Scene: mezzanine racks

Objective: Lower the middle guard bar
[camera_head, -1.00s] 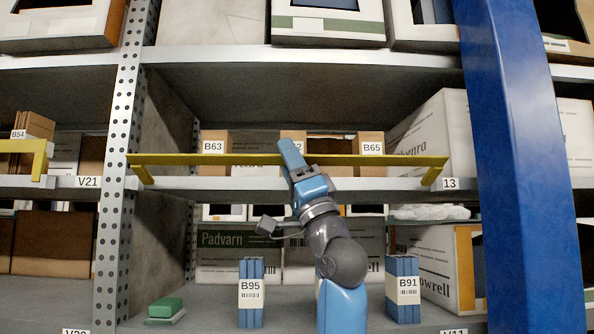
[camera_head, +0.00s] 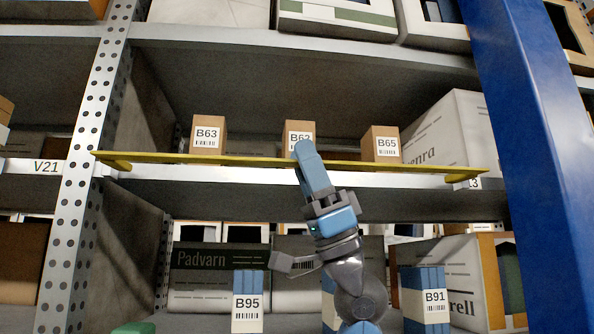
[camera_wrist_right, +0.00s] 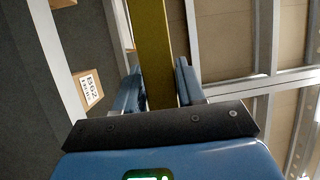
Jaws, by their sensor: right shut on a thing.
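The yellow middle guard bar (camera_head: 240,160) runs across the front of the middle shelf in the head view, its right end slightly lower in the picture than its left. Small cartons B63 (camera_head: 208,134), B62 (camera_head: 299,131) and B65 (camera_head: 381,144) stand behind it and show mostly above it. My right gripper (camera_head: 304,158) is shut on the bar near its middle. In the right wrist view the bar (camera_wrist_right: 153,45) passes between the two blue fingers of the gripper (camera_wrist_right: 160,85). My left gripper is not in view.
A perforated grey post (camera_head: 85,190) stands left and a blue upright (camera_head: 525,150) right. The lower shelf holds blue packs B95 (camera_head: 248,300) and B91 (camera_head: 426,300). A large white carton (camera_head: 455,130) stands at the middle shelf's right.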

